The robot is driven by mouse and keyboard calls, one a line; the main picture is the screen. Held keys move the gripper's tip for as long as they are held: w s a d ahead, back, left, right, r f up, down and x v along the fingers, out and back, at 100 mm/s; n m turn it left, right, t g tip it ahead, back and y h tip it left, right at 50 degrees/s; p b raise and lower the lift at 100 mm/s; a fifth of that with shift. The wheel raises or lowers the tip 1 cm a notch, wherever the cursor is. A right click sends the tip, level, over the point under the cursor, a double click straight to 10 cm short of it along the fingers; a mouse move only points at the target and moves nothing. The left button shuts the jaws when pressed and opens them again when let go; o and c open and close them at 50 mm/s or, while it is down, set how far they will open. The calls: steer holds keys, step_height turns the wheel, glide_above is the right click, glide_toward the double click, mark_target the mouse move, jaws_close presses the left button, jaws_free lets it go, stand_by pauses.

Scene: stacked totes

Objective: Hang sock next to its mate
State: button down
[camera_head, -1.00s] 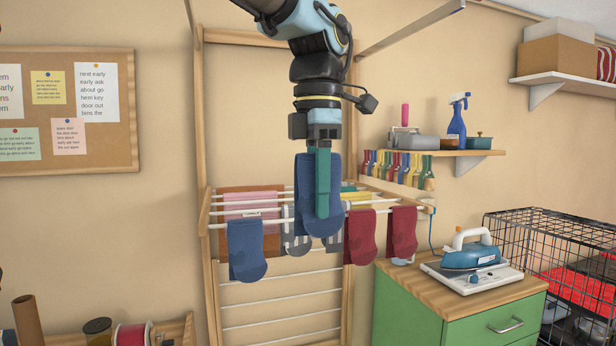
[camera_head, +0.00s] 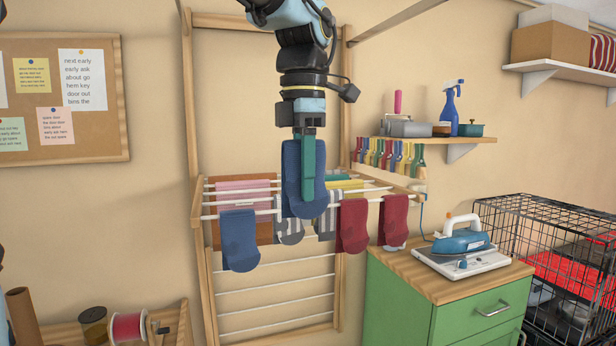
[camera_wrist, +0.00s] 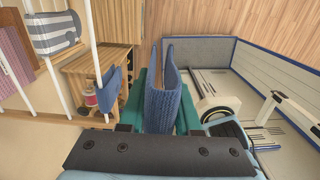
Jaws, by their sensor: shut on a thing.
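My gripper (camera_head: 309,165) points down with green fingers and is shut on a blue sock (camera_head: 291,178). The held sock hangs in front of the drying rack's front rod (camera_head: 266,213), as seen in the head view. In the wrist view the held sock (camera_wrist: 165,105) is folded between the green fingers. A matching blue sock (camera_head: 239,240) hangs over the front rod at the left; it also shows in the wrist view (camera_wrist: 111,88). Grey striped socks (camera_head: 328,226) hang partly hidden behind the held sock. Two red socks (camera_head: 352,226) hang to its right.
Pink and yellow cloths lie on the rear rods. A green cabinet (camera_head: 400,305) with an iron (camera_head: 462,236) stands to the right, beside a wire cage (camera_head: 560,255). A shelf (camera_head: 440,139) with a blue spray bottle is on the wall. A bench with spools is at lower left.

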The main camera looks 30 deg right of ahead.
steer(key=shift+w+d+p, duration=0.2)
steer(key=shift+w+p, duration=0.4)
steer(key=shift+w, duration=1.2)
steer(key=shift+w+d+p, duration=0.25)
steer(key=shift+w+p, duration=0.35)
steer(key=shift+w, duration=1.2)
steer(key=shift+w+d+p, duration=0.2)
steer(key=shift+w+p, duration=0.4)
steer(key=shift+w, duration=1.2)
step_height(320, 180, down, 13)
steer(key=b, duration=0.7)
steer(key=c, duration=0.5)
jaws_free()
